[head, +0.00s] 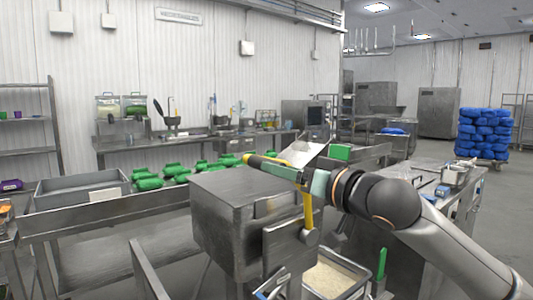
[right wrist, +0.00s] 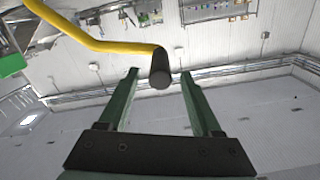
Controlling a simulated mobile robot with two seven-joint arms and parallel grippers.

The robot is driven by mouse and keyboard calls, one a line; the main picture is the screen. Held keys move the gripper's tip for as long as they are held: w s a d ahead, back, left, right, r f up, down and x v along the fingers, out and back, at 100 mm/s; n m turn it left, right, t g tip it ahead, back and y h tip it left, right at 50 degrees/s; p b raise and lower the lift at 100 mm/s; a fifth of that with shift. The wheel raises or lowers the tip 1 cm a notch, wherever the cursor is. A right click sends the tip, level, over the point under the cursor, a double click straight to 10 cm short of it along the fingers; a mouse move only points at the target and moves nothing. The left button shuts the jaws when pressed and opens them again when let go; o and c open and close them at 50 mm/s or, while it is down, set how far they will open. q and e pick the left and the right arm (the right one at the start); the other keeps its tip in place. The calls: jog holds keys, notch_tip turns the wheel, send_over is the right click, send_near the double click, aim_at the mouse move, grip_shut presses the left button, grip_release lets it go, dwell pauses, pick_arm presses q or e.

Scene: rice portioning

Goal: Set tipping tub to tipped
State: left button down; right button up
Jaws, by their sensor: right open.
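A large grey metal box (head: 235,190), which I take to be the tipping tub, stands in the middle of the head view. Its top looks level. A yellow lever (head: 308,210) with a black grip is at its right side; it also shows in the right wrist view (right wrist: 105,45). My right gripper (head: 285,171) is level with the top of the lever. In the right wrist view its open fingers (right wrist: 159,76) have the black grip (right wrist: 160,72) between them, with gaps on both sides. My left gripper is not in view.
A metal pan of rice (head: 335,275) sits low at the right of the box. A grey tray (head: 82,186) and several green bags (head: 148,180) lie on the bench to the left. A steel worktable (head: 440,175) stands at the right.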

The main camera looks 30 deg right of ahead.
jog(key=w, duration=0.2)
jog(key=w+p, duration=0.1)
jog(key=w, duration=0.1)
jog(key=w+p, duration=0.1)
jog(key=shift+w+a, duration=0.25)
jog(key=shift+w, duration=0.15)
grip_shut()
dwell(1.1)
